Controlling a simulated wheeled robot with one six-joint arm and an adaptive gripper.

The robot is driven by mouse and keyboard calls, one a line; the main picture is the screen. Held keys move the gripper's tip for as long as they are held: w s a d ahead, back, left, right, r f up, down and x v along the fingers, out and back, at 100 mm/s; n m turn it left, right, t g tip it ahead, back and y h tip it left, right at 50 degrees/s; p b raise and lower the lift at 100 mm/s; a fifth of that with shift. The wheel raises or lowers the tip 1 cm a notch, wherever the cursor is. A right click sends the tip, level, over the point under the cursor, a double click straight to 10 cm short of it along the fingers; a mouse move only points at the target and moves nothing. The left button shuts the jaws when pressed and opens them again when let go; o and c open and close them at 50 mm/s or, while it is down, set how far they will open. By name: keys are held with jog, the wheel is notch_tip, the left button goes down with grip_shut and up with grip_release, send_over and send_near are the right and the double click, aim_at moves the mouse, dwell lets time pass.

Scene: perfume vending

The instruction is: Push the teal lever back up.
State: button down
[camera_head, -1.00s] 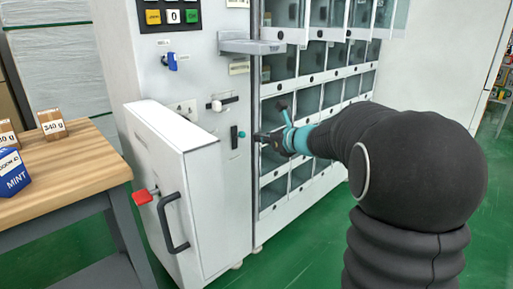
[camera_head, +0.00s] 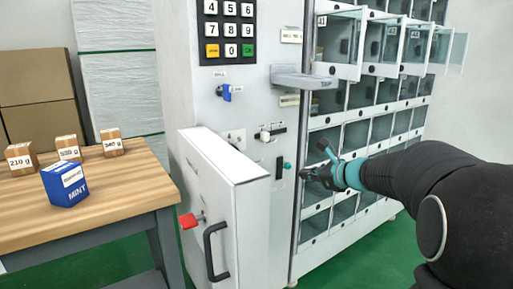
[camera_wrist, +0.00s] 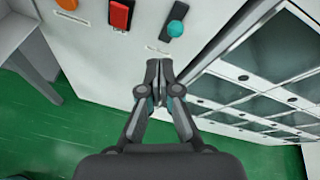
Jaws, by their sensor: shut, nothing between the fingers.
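The teal lever shows as a round teal knob (camera_head: 287,165) beside a dark upright slot on the white front of the machine, right of the white protruding box. In the wrist view the teal knob (camera_wrist: 175,28) lies above and slightly right of my fingertips, apart from them. My gripper (camera_head: 306,173) reaches in from the right, just right of the knob in the head view. In the wrist view my gripper (camera_wrist: 160,66) has its fingertips together, with nothing between them. I cannot tell exactly where along its slot the lever stands.
The white box (camera_head: 225,165) with a black handle (camera_head: 214,250) and a red knob (camera_head: 190,220) juts out left of the lever. A grey shelf (camera_head: 303,80) juts out above. Glass-door compartments (camera_head: 357,133) lie to the right. A wooden table (camera_head: 110,200) holds a blue MINT box (camera_head: 65,187).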

jog(key=s+a+f+n+g+h, duration=0.1)
jog(key=s+a+f+n+g, duration=0.15)
jog(key=s+f+n, duration=0.4)
jog(key=s+a+f+n+g+h, duration=0.1)
jog(key=s+f+n+g, duration=0.25)
jog(key=s+n, duration=0.5)
jog(key=s+r+n+h, duration=0.1)
jog(key=s+n+h, duration=0.4)
jog(key=s, duration=1.7)
jog(key=shift+s+d+r+n, duration=0.25)
jog(key=shift+r+n, duration=0.1)
jog(key=shift+n, duration=2.15)
